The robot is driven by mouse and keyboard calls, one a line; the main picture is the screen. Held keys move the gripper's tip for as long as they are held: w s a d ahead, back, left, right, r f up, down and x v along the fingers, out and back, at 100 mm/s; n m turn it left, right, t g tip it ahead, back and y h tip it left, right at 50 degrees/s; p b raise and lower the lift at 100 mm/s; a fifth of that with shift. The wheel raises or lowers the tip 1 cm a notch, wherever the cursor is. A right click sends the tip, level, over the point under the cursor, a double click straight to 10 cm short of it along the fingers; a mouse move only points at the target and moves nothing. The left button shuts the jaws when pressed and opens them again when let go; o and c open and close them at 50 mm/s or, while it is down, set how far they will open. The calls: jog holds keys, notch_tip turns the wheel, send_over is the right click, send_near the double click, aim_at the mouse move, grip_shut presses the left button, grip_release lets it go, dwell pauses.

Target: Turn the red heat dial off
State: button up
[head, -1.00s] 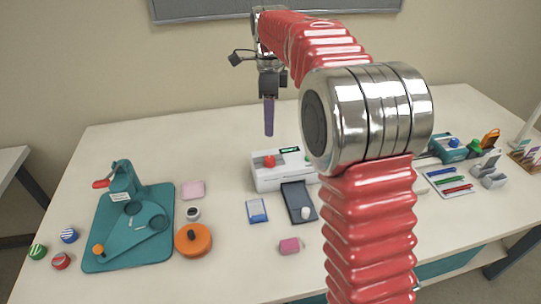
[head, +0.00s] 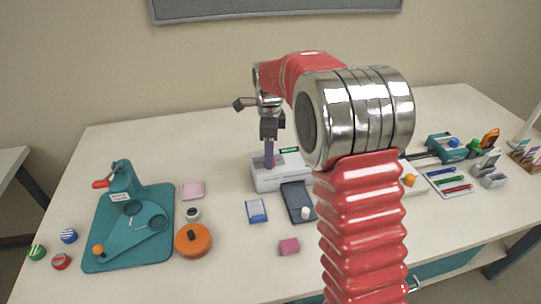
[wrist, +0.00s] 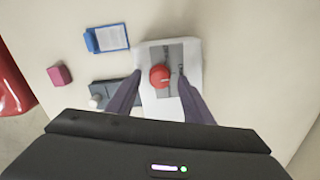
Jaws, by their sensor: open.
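The white laminator (head: 270,178) stands at the middle of the table, with a small green-lit display (head: 289,150) on top. Its red heat dial (wrist: 159,76) shows in the wrist view on a grey panel, between my fingers and a little beyond their tips. In the head view the dial is hidden behind my fingers. My gripper (head: 269,166) points down right over the laminator's left part; it also shows in the wrist view (wrist: 158,88). Its two purple fingers are apart, one on each side of the dial, and hold nothing. I cannot tell whether they touch the panel.
A dark tray (head: 297,202) with a white knob and a blue-and-white card pack (head: 256,211) lie in front of the laminator. A pink block (head: 289,246) lies nearer. A teal press (head: 128,220) and an orange pot (head: 193,241) stand left.

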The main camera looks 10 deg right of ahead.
jog(key=shift+f, duration=0.55)
jog(key=shift+c, duration=0.6)
jog(key=c, duration=0.9)
jog(key=shift+d, duration=0.15)
